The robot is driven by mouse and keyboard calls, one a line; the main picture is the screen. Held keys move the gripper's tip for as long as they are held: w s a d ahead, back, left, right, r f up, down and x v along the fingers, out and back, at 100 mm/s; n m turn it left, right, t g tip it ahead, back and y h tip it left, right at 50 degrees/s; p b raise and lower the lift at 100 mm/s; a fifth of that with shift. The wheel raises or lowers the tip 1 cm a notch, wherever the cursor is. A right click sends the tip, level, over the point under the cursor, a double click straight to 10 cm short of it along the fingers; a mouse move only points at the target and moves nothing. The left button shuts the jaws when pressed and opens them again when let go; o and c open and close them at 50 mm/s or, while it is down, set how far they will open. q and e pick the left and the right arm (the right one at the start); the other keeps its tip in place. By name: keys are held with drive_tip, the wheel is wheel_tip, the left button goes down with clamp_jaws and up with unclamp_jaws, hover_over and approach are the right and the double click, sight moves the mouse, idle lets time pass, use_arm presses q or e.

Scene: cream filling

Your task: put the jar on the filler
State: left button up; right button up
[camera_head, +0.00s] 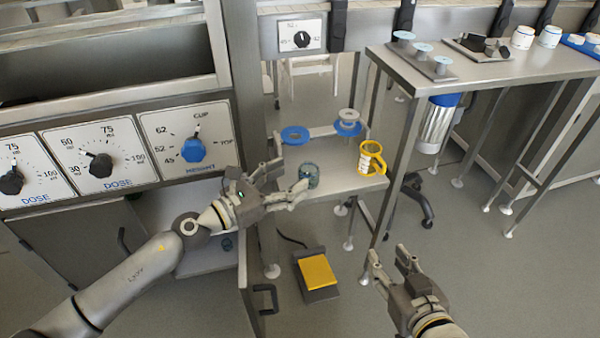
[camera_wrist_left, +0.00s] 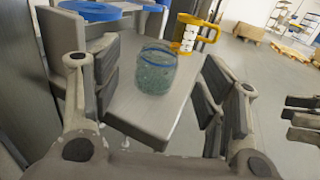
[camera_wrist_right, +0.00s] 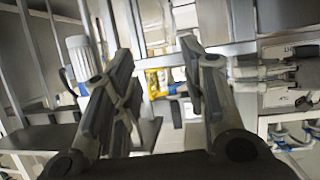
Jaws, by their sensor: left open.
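The jar (camera_head: 309,175), clear bluish glass with a blue band near its rim, stands upright on a small grey shelf (camera_head: 345,184). In the left wrist view the jar (camera_wrist_left: 155,72) sits ahead, between the lines of my fingers. My left gripper (camera_head: 289,182) is open and empty, its fingertips close to the jar's left side; contact is not clear. My right gripper (camera_head: 389,252) is open and empty over the floor, lower right of the shelf. I cannot tell for sure which part is the filler; a steel machine with dose and height dials (camera_head: 192,150) stands at the left.
A yellow-framed item (camera_head: 371,158) stands on the shelf right of the jar, with a blue disc (camera_head: 295,135) and stacked discs (camera_head: 347,122) behind. A yellow pedal (camera_head: 318,272) lies on the floor. A steel table (camera_head: 490,68) at upper right holds small parts.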

use_arm(q)
drive_tip(key=s+a+m+t+y, duration=0.2)
drive_tip(key=s+m+y, duration=0.1)
drive_tip(key=m, duration=0.7)
drive_tip(key=s+a+r+m+t+y, duration=0.1)
drive_tip(key=s+a+m+y, duration=0.2)
drive_tip(key=s+m, duration=0.3)
drive_tip(key=s+a+m+t+y+b, duration=0.1)
drive_tip(key=s+a+m+t+y, duration=0.1)
drive_tip(key=m, duration=1.2)
drive_tip(key=shift+s+a+r+m+t+y, duration=0.15)
drive_tip(key=shift+s+a+y, duration=0.25)
drive_tip(key=shift+s, duration=0.3)
drive_tip(key=shift+s+a+r+m+t+y, duration=0.15)
drive_tip(key=shift+s+a+y, duration=0.25)
drive_tip(key=shift+s, duration=0.3)
drive_tip(key=shift+s+f+n, duration=0.35)
drive_tip(key=shift+n, duration=0.55)
use_arm(e)
wheel_tip(320, 180, up, 6)
drive_tip(key=w+a+t+y, duration=0.1)
drive_tip(key=w+t, duration=0.1)
drive_tip(key=t, duration=0.1)
drive_tip(key=shift+a+t, duration=0.25)
drive_tip(key=shift+t, duration=0.15)
